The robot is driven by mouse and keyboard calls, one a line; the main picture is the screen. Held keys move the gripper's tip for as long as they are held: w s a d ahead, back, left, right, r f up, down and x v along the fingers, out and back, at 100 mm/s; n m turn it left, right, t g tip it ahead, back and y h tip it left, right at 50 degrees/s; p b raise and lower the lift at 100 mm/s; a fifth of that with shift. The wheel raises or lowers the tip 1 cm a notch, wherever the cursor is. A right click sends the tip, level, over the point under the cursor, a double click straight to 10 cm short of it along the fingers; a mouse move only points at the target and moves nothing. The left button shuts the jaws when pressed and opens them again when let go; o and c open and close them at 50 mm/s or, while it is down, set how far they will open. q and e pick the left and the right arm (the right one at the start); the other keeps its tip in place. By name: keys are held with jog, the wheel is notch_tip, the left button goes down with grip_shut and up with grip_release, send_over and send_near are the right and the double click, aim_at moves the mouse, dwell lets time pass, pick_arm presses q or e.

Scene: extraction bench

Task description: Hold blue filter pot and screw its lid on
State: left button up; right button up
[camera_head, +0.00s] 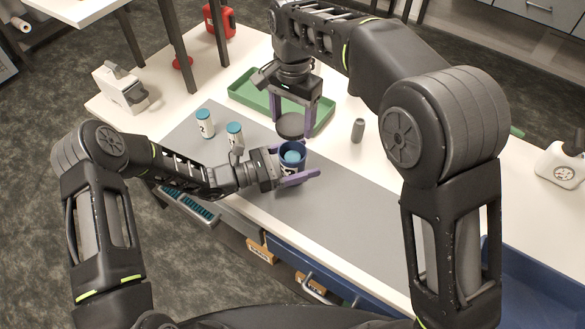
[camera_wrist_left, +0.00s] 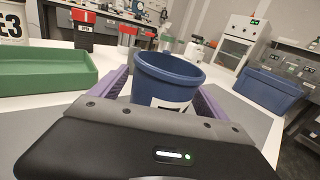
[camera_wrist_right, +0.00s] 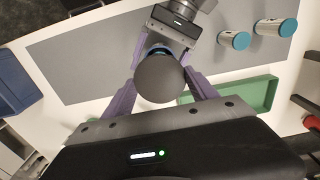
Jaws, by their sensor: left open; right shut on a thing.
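The blue filter pot (camera_head: 301,172) stands upright on the grey mat with its top open and a light blue thing (camera_head: 292,156) inside. It also shows in the left wrist view (camera_wrist_left: 170,72). My left gripper (camera_head: 298,164) is open, with a purple finger on either side of the pot. My right gripper (camera_head: 294,120) is shut on the dark round lid (camera_head: 290,127), gripped by its sides. The lid is held up, apart from the pot. In the right wrist view the lid (camera_wrist_right: 160,78) hides much of the pot.
Two white jars with teal lids (camera_head: 205,124) (camera_head: 235,135) stand left of the pot. A green tray (camera_head: 245,96) lies behind the lid. A grey cylinder (camera_head: 358,130) stands to the right. The grey mat (camera_head: 345,205) is clear to the pot's right.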

pick_arm(q)
grip_shut()
dwell(1.0)
